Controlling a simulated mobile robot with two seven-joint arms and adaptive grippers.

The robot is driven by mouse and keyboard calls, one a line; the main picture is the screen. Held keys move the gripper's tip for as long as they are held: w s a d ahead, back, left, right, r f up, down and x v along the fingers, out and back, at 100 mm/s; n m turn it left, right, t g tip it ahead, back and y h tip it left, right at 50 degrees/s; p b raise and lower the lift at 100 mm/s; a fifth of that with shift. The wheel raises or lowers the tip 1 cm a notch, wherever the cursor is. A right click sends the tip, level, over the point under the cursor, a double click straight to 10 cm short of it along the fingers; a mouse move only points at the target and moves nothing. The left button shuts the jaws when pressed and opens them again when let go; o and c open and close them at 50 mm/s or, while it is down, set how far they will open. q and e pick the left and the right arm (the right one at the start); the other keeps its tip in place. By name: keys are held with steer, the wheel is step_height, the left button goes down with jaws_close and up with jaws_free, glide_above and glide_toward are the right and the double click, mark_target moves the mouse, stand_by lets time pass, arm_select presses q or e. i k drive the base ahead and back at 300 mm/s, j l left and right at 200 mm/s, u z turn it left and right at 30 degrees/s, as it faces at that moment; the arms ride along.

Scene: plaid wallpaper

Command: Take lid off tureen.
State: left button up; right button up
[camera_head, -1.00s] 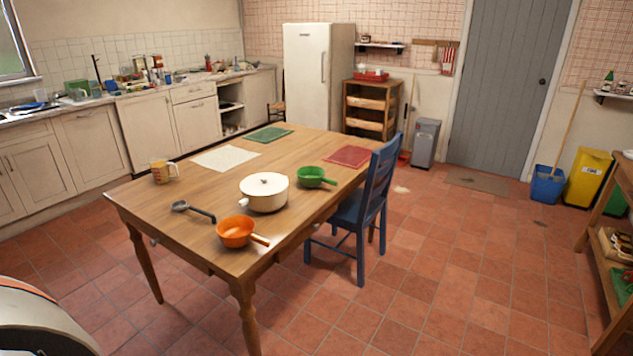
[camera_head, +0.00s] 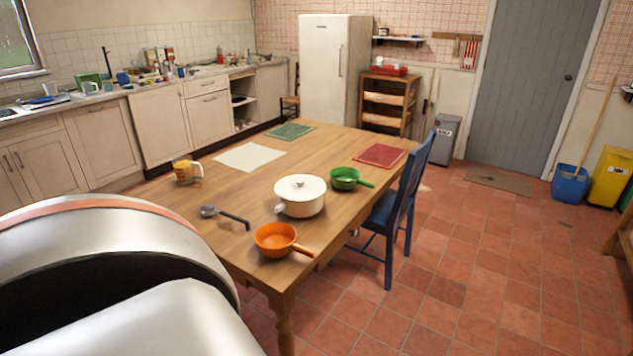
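A white tureen (camera_head: 300,204) stands upright on the wooden table (camera_head: 230,196), near its right edge. Its white lid (camera_head: 300,187), with a small knob on top, sits on it. Part of my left arm, white and grey with an orange band, fills the lower left of the view and covers the table's near left corner. Neither of my grippers shows, and nothing of mine touches the tureen.
An orange pan (camera_head: 276,240) is in front of the tureen and a green pan (camera_head: 346,179) behind it. A ladle (camera_head: 225,216) and a mug (camera_head: 187,171) are to the left. A blue chair (camera_head: 404,205) stands at the table's right side. Open floor lies right of it.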

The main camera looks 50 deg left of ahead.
mark_target(298, 188)
steer(key=k+j+z, duration=0.15)
steer(key=j, duration=0.15)
steer(key=j+z, duration=0.15)
steer(key=j, duration=0.15)
steer(key=k+j+z, duration=0.15)
steer(key=j, duration=0.15)
steer(key=k+j, duration=0.15)
steer(key=j, duration=0.2)
steer(key=k+j+z, duration=0.1)
steer(key=j, duration=0.3)
steer(key=k+j, duration=0.2)
steer(key=j, duration=0.15)
steer(key=k+j, duration=0.15)
steer(key=j, duration=0.2)
steer(key=k+j+z, duration=0.1)
steer(key=j, duration=0.25)
steer(key=k, duration=0.1)
